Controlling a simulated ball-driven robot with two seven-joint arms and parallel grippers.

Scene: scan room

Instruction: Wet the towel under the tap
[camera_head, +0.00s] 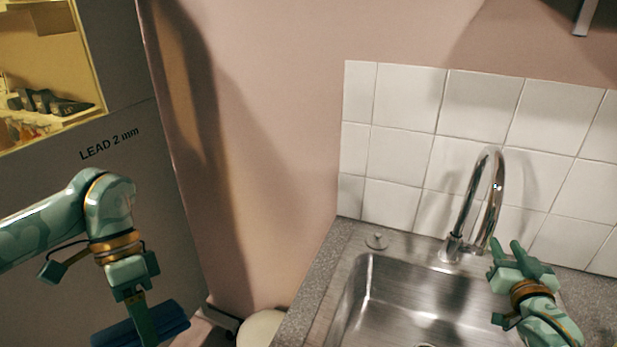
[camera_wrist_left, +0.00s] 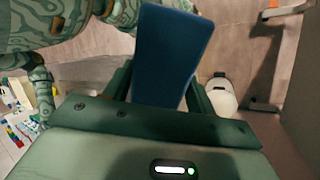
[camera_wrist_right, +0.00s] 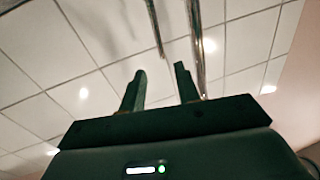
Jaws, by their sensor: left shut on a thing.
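The dark blue folded towel (camera_head: 170,322) is at the bottom left of the head view, left of the sink. My left gripper (camera_head: 146,325) is shut on it; the towel fills the space between the fingers in the left wrist view (camera_wrist_left: 170,55). The chrome tap (camera_head: 463,215) stands behind the steel sink (camera_head: 375,300), its spout arching over the basin. No water shows from it. My right gripper (camera_head: 503,248) is open and empty, close beside the spout's lower end. In the right wrist view its fingers (camera_wrist_right: 160,85) are apart, below the shiny tap (camera_wrist_right: 195,45). I cannot tell whether they touch it.
White tiles (camera_head: 405,100) stand behind. A white round bin (camera_head: 262,328) is on the floor between the towel and the counter. A lead-marked wall panel (camera_head: 110,125) stands at the left.

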